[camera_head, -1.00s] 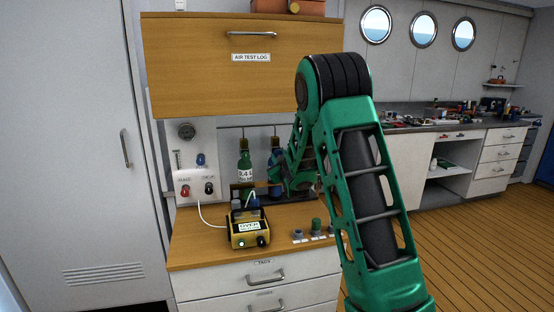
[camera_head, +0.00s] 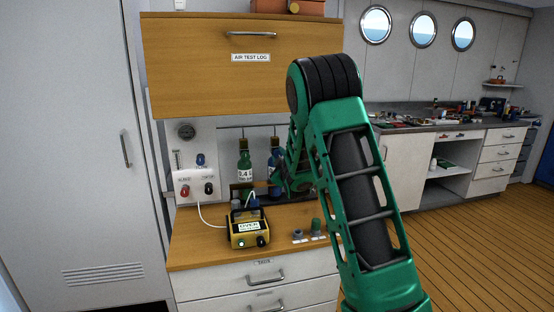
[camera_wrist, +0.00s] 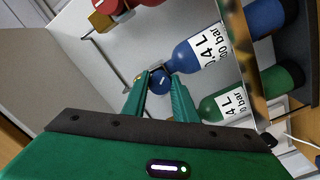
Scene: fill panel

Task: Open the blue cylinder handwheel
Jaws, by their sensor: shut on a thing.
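The blue cylinder (camera_head: 274,155) stands on the counter to the right of the green cylinder (camera_head: 244,163); my arm covers part of it. In the wrist view the blue cylinder (camera_wrist: 196,54) lies slanted in the picture, with its neck towards my gripper (camera_wrist: 160,82). My gripper is shut on the blue handwheel (camera_wrist: 160,77), one finger on each side of it. The green cylinder (camera_wrist: 225,104) is just below the blue one there. The fingertips are hard to make out in the head view.
A yellow device (camera_head: 248,232) with a white hose stands on the wooden counter (camera_head: 195,245) in front of the cylinders. A panel with knobs (camera_head: 195,184) is at the left. A wooden cabinet (camera_head: 200,70) hangs above. Small green and grey fittings (camera_head: 316,225) sit at the counter's right.

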